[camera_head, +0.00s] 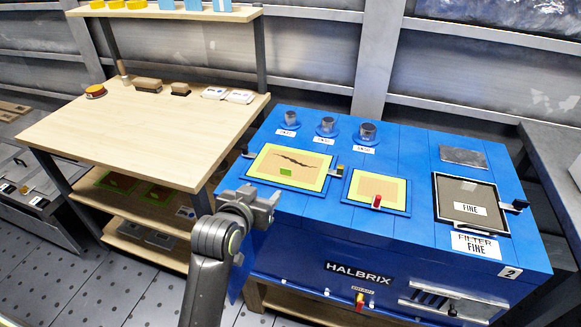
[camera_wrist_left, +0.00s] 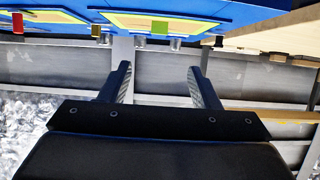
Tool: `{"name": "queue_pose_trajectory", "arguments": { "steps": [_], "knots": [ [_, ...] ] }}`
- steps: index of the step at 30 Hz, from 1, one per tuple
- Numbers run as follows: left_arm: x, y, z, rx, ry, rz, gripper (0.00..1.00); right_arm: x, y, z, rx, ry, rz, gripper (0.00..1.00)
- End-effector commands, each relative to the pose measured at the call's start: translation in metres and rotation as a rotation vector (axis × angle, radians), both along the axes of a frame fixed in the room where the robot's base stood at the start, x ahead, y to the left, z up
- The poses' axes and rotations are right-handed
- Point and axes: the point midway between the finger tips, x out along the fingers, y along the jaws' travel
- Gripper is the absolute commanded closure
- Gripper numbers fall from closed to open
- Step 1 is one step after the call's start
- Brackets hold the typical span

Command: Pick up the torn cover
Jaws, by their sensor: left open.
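The torn cover (camera_head: 272,171) is a yellow-edged, tan panel with a jagged black tear and a green tab. It lies on the left part of the blue machine's top, and its edge also shows at the top of the left wrist view (camera_wrist_left: 128,19). My left gripper (camera_head: 266,203) is in front of the machine's front left edge, just nearer than the cover and apart from it. In the left wrist view its two fingers (camera_wrist_left: 160,78) are spread with nothing between them. My right gripper is not in view.
The blue machine (camera_head: 411,160) also bears a smaller yellow-edged cover (camera_head: 376,188) with a red tab, a dark filter panel (camera_head: 467,201) and several round knobs. A wooden bench (camera_head: 140,135) at left holds small items, with green-edged panels (camera_head: 118,181) on its lower shelf.

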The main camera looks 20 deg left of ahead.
Motion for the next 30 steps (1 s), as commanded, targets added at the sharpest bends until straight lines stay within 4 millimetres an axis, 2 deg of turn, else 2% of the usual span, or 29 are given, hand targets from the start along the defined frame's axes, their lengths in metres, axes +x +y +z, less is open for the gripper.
{"name": "queue_pose_trajectory", "arguments": {
  "steps": [2,21,30],
  "knots": [
    [0.008,-0.001,0.0,0.0,-0.008,-0.002,0.44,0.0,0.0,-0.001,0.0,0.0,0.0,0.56],
    [0.099,-0.004,-0.038,0.0,-0.006,-0.001,0.44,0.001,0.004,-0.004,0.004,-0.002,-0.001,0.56],
    [0.114,-0.004,-0.045,-0.001,-0.005,-0.001,0.44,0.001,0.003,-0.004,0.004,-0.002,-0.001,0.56]
  ]
}}
